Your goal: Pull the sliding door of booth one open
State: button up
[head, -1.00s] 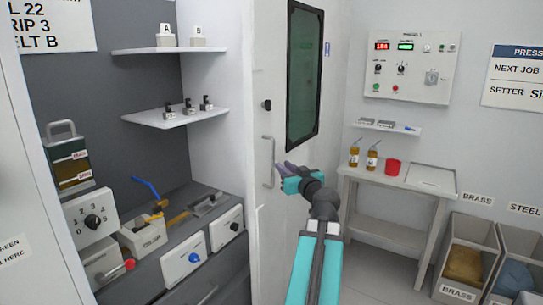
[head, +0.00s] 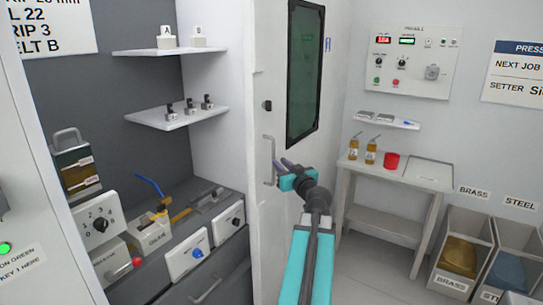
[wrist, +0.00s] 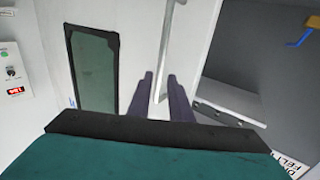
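The white sliding door (head: 274,90) has a tall dark window (head: 304,75) and a pale vertical bar handle (head: 269,160) at its left edge. The door, the window and the handle (wrist: 164,50) also show in the wrist view, at a different angle. My gripper (head: 281,164) is just right of the handle in the head view. In the wrist view its two dark fingers (wrist: 163,90) are apart, and the handle bar appears in the gap between them. I cannot tell whether the fingertips reach around the bar. No contact is clear.
Left of the door are a bench with switch boxes (head: 186,257) and white shelves (head: 168,116). Some floor shows right of my arm.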

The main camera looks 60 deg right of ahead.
aim_at(274, 157)
jog(key=shift+p+x, duration=1)
jog(key=shift+x, duration=2.55)
jog(key=shift+f, duration=0.1)
grip_shut()
jog(key=shift+d, duration=0.1)
